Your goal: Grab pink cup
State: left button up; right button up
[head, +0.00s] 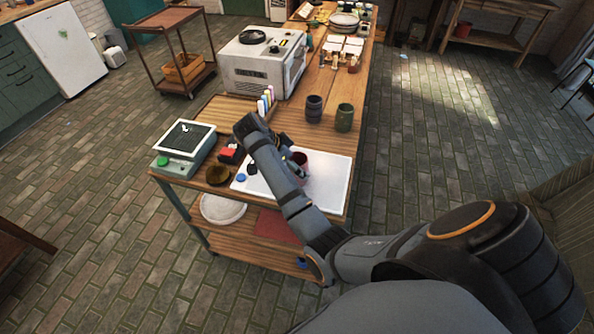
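A dark pinkish-red cup (301,157) stands on the white tray (335,182) at the near end of the wooden table; my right arm partly covers it. The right arm comes in from the lower right and bends over the tray. A small part of my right gripper (289,154) shows beside the cup's left side, behind the arm. Its fingers are mostly hidden, so I cannot tell whether they touch the cup. My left gripper is not in view.
Two dark cups, one grey (314,109) and one green (344,117), stand behind the tray. A scale-like device (184,144) and a brown bowl (218,175) are to the left. A white kiln-like machine (262,62) stands farther back. Small paint blobs lie on the tray's left.

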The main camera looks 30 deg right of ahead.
jog(key=shift+d+f, duration=0.45)
jog(key=shift+f, duration=0.05)
jog(key=shift+a, duration=0.15)
jog(key=shift+c, duration=1.4)
jog(key=c, duration=1.4)
notch_tip(320, 180, up, 6)
jog(key=shift+w+f+p, duration=0.1)
jog(key=shift+f+p, duration=0.15)
jog(key=shift+p, duration=0.3)
notch_tip(320, 180, up, 5)
jog(key=p, duration=0.4)
jog(key=shift+f+p, duration=0.15)
jog(key=shift+p, duration=0.15)
